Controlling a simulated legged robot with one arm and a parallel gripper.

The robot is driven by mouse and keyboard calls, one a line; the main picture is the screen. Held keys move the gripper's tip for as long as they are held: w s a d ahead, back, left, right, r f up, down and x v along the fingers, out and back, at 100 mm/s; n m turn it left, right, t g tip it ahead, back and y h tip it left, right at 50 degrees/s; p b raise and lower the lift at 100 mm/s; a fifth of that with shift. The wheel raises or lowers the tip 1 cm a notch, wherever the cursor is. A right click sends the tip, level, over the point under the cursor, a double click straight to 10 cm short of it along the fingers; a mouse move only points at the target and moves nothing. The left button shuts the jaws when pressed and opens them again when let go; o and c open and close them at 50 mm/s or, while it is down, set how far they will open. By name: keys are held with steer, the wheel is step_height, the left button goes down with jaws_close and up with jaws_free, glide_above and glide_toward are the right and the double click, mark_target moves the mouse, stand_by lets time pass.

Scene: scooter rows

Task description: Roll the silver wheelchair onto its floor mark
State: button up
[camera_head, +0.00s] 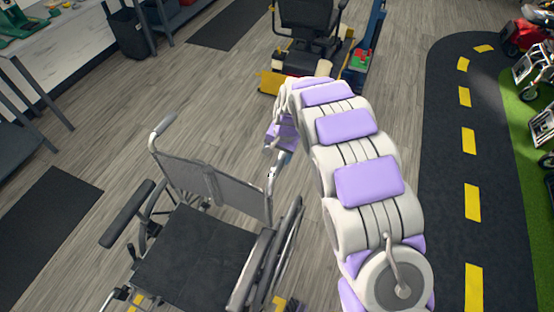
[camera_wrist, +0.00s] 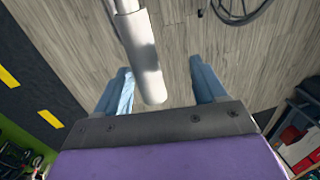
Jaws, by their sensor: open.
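The silver wheelchair (camera_head: 205,185) stands upright at the lower middle of the head view, with a black seat, grey backrest and silver push handles. My gripper (camera_head: 280,158) is at its right push handle (camera_head: 270,180). In the wrist view my gripper (camera_wrist: 160,68) is open, with its two blue fingers apart. A silver handle (camera_wrist: 142,55) lies between them, nearer the left finger, and does not look clamped. Yellow patches (camera_head: 280,303) show on the floor under the wheelchair's front; I cannot tell whether they belong to the floor mark.
A mobility scooter (camera_head: 310,40) stands ahead at the top. A black lane with yellow dashes (camera_head: 468,140) runs along the right, with parked vehicles (camera_head: 540,65) beyond. Dark mats (camera_head: 45,235) lie at left and top. A workbench (camera_head: 60,45) is at upper left. Wood floor between is clear.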

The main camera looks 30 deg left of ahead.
mark_target(282, 160)
steer(key=shift+s+d+f, duration=0.1)
steer(key=shift+d+f, duration=0.05)
steer(key=shift+f, duration=0.45)
steer(key=shift+s+d+f, duration=0.1)
steer(key=shift+d+f, duration=0.05)
steer(key=shift+f, duration=0.4)
steer(key=shift+w+d, duration=0.15)
steer(key=shift+d, duration=0.95)
steer(key=shift+a, duration=0.45)
steer(key=shift+a+f, duration=0.3)
steer(key=shift+a, duration=0.45)
steer(key=shift+c, duration=2.1)
steer(key=shift+d+r, duration=0.2)
steer(key=shift+d, duration=0.35)
steer(key=c, duration=0.3)
jaws_close()
